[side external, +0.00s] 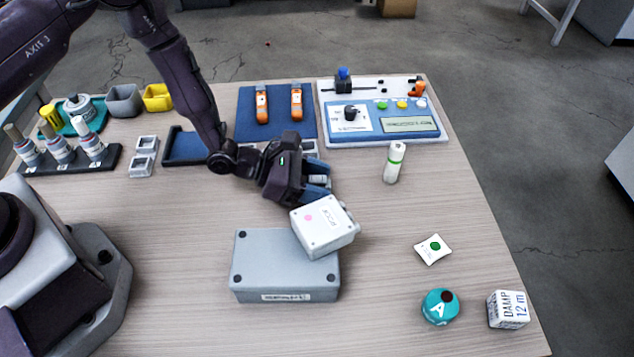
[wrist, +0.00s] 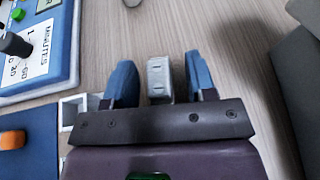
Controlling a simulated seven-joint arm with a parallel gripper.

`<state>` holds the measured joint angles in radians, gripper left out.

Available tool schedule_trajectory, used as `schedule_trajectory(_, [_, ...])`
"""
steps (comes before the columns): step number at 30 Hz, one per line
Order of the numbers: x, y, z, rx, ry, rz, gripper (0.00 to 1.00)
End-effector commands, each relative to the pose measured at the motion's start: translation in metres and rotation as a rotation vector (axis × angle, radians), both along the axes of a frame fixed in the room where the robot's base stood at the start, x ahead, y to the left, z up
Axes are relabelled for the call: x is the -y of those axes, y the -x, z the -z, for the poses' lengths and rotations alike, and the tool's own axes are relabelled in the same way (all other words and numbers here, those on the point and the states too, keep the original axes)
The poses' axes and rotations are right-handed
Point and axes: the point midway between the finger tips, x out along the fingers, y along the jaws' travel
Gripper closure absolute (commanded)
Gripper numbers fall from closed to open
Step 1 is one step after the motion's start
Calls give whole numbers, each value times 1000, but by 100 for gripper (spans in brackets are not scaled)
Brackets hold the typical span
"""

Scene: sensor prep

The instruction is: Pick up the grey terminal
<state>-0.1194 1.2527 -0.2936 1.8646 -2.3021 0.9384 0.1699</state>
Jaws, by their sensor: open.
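A small light-grey block, which looks like the grey terminal (wrist: 159,80), stands between the two blue fingers in the wrist view. A narrow gap shows on each side of it, so neither finger touches it. My gripper (wrist: 160,82) is open around it. In the side view my gripper (side external: 318,181) is low over the middle of the table, just behind the white box. Only a little of the terminal (side external: 319,180) shows there between the fingers, and its base is hidden.
A white box (side external: 322,226) lies tilted on a grey enclosure (side external: 284,262), close in front of my gripper. A control panel (side external: 385,139) and blue mat (side external: 277,98) lie behind. A green-white cylinder (side external: 394,163) stands to the right, with bare table between.

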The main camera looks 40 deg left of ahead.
Motion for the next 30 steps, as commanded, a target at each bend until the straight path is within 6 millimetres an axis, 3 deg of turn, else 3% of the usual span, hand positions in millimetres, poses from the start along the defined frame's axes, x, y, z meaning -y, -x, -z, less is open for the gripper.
schedule_trajectory(3, [0, 0, 0, 0, 0, 0, 51])
schedule_trajectory(9, [0, 0, 0, 0, 0, 0, 97])
schedule_trajectory(10, [0, 0, 0, 0, 0, 0, 100])
schedule_trajectory(23, [-1, -1, -10, 3, 0, 0, 100])
schedule_trajectory(30, [-1, -1, -50, 7, 0, 0, 100])
